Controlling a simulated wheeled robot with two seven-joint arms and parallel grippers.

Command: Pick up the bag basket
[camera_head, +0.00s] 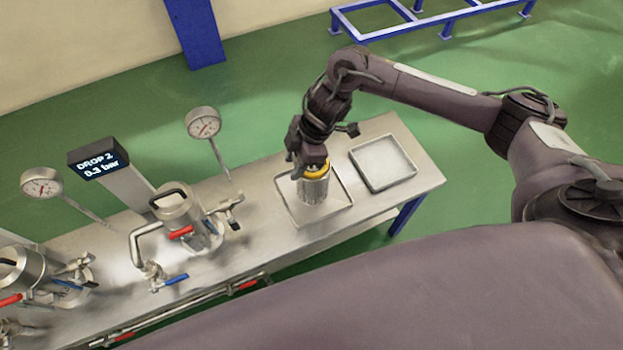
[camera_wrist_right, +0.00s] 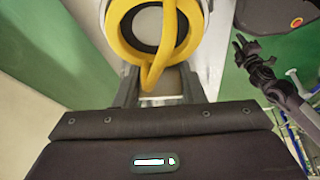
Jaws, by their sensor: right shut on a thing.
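The bag basket (camera_head: 315,190) is a metal mesh cylinder with a yellow ring and handle at its top. It is upright at the left tray (camera_head: 295,212) on the steel bench; I cannot tell whether its bottom touches the tray. My right gripper (camera_head: 311,172) comes from above and is shut on the basket's yellow handle. In the right wrist view the yellow handle (camera_wrist_right: 157,72) runs between the fingers, below the yellow ring (camera_wrist_right: 122,22) with its dark centre. My left gripper (camera_wrist_right: 241,46) seems to show small at the right of that view; its jaws are unclear.
A second, empty tray (camera_head: 385,164) lies right of the basket on the bench (camera_head: 421,177). Left are a steel vessel (camera_head: 178,207) with red and blue valve handles, a pressure gauge (camera_head: 203,123) and a display (camera_head: 98,158) reading "DROP 2, 0.3 bar". A blue frame (camera_head: 420,20) stands behind.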

